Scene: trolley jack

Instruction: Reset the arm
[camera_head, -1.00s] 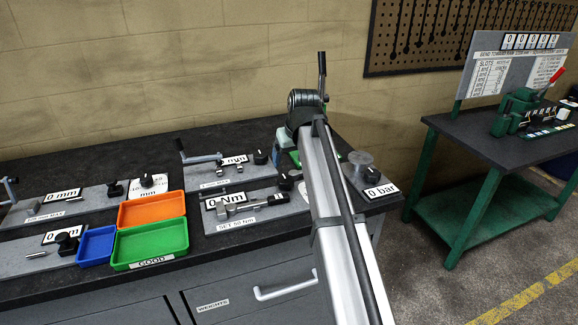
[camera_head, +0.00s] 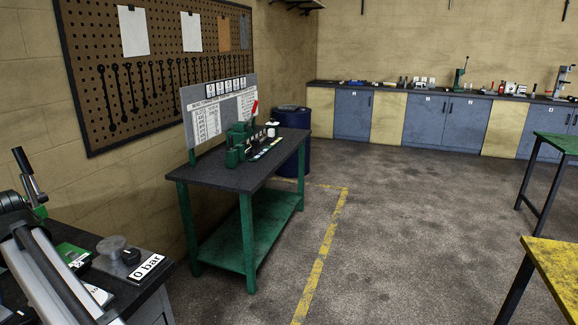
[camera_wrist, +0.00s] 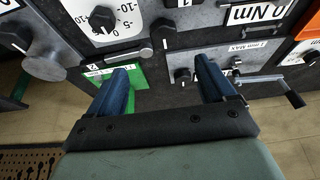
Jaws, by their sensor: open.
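My gripper (camera_wrist: 163,78) shows in the wrist view with its two blue fingers spread apart and nothing between them. It hangs over the dark workbench, near a green plate (camera_wrist: 132,78) and small fixtures on grey plates. The left finger overlaps the green plate in the picture; I cannot tell whether it touches it. In the head view my arm runs along the lower left edge, and the gripper's fingers are not visible there.
In the head view a "0 bar" station (camera_head: 121,259) with a round knob sits on the bench corner beside my arm. A green-legged table (camera_head: 252,177) with a green device (camera_head: 239,150) stands beyond. A blue barrel (camera_head: 292,160) stands behind it. Open floor (camera_head: 400,240) lies to the right.

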